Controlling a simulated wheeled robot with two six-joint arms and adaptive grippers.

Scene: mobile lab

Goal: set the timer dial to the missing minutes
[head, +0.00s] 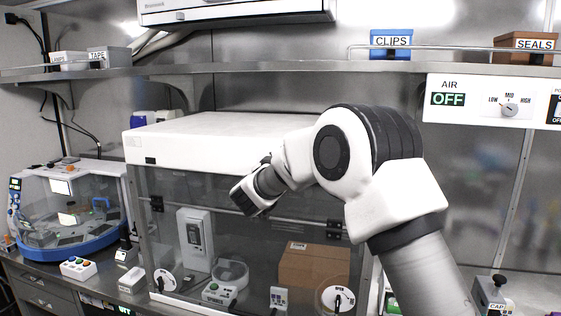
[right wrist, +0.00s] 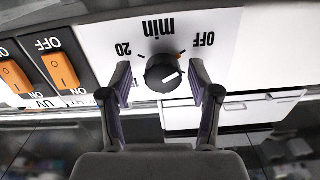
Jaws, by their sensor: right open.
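In the right wrist view the black round timer dial (right wrist: 158,66) sits on a white panel whose print appears upside down. Around it I read "min", "20" and "OFF"; another label at the left is partly hidden by a finger. A short white line lies on the dial's face, right of its middle. A small orange mark is near "OFF". My right gripper (right wrist: 162,90) is open, with one finger on each side of the dial; contact is unclear. In the head view my right arm reaches toward the glass cabinet; the fingertips do not show. My left gripper is not in view.
Orange rocker switches (right wrist: 60,69) sit left of the dial in the wrist view. In the head view a glass-fronted cabinet (head: 200,132) stands behind my arm. A shelf (head: 265,69) runs above it. An AIR panel (head: 470,115) hangs at upper right, and a blue-based machine (head: 70,240) stands left.

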